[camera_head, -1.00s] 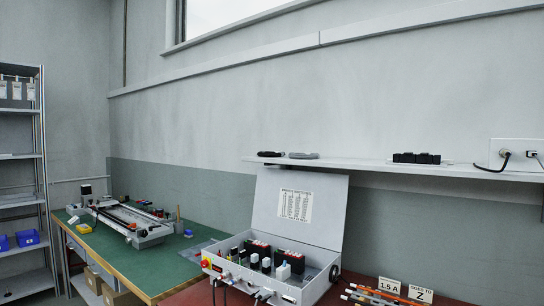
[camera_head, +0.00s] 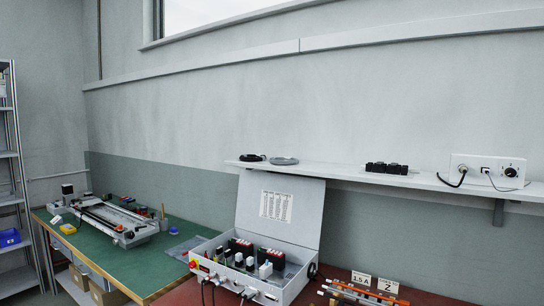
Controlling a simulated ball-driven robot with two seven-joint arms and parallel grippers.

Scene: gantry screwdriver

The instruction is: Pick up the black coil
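The black coil (camera_head: 252,158) lies flat at the left end of the white wall shelf (camera_head: 330,170). A grey coil (camera_head: 284,161) lies just to its right, close beside it. Neither of my grippers is in the head view, and nothing is seen touching the black coil.
Below the shelf, an open grey control box (camera_head: 281,207) stands on a red bench, its raised lid close under the shelf. Black blocks (camera_head: 386,168) sit further right on the shelf, near a wall socket panel (camera_head: 487,171) with cables. A green bench (camera_head: 95,250) with a gantry stands left.

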